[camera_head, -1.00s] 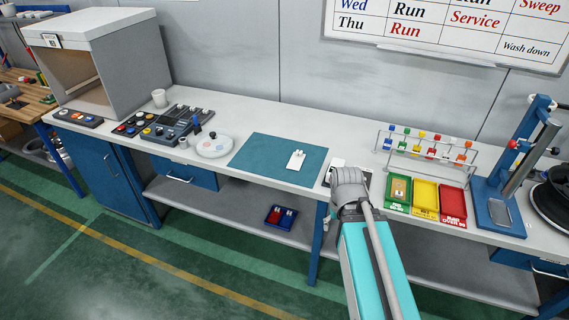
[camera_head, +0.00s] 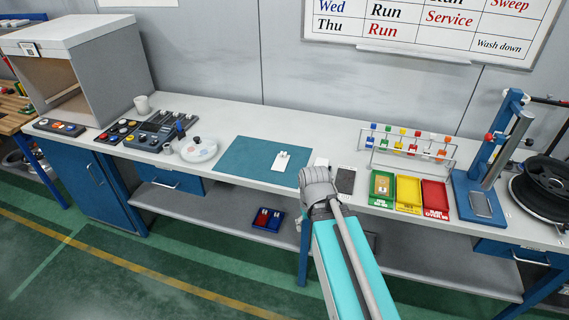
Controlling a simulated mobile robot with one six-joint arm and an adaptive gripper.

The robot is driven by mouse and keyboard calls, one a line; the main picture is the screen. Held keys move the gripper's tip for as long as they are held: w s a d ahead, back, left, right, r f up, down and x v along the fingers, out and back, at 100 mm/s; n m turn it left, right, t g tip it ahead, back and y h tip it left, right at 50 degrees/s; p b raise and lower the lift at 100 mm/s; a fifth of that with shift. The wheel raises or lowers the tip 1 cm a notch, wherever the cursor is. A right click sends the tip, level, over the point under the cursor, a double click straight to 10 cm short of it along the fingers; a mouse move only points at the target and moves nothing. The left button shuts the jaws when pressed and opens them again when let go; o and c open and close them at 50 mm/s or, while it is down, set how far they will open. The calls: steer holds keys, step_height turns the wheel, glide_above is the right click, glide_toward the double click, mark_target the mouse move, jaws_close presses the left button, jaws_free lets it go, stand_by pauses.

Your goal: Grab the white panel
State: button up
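A small white panel (camera_head: 281,161) lies flat on the teal mat (camera_head: 240,155) on the workbench, with a small light-coloured raised part near its upper edge. My gripper (camera_head: 318,178) is seen only from behind, at the grey end of my arm, just right of the mat and to the right of the panel. It looks apart from the panel. Its fingers are hidden, so I cannot see their opening or whether they hold anything.
A dark flat item (camera_head: 346,180) lies right of my arm. Green, yellow and red trays (camera_head: 436,212) and a wire rack (camera_head: 408,148) stand further right. A white round dish (camera_head: 199,150) is left of the mat. The mat is clear around the panel.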

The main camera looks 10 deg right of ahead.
stand_by(0.3)
steer(key=shift+w+f+b, duration=0.1)
steer(key=shift+f+b, duration=0.8)
steer(key=shift+a, duration=0.1)
steer(key=shift+c, duration=1.3)
